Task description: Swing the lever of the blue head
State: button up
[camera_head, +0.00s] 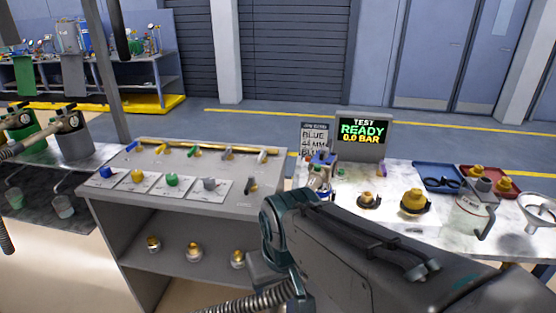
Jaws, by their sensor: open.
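A metal fitting with small blue and red parts (320,172) stands on the white bench below the sign and screen. I cannot tell from here whether it is the blue head, and no lever on it is clear. On the grey cabinet top (235,199), a small blue knob (106,172) sits on a white card at the left, and a short blue lever (131,146) lies at the back left. My arm reaches in from the lower right and bends near the cabinet's right front; my gripper is not in view.
Yellow, green and grey knobs sit beside the blue one. A sign (314,137) reads BLUE 45 MM; the screen (362,134) reads READY 0.0 BAR. Brass fittings (413,201), a clear jug (468,216) and trays stand right. Brass-topped parts sit on the cabinet shelf (180,265).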

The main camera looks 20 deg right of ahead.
aim_at(324, 154)
jog(key=u, duration=0.55)
jog(key=k, duration=1.3)
jog(key=z, duration=0.05)
jog(key=i, duration=0.5)
jog(key=z, duration=1)
jog(key=i, duration=0.7)
jog(key=z, duration=0.1)
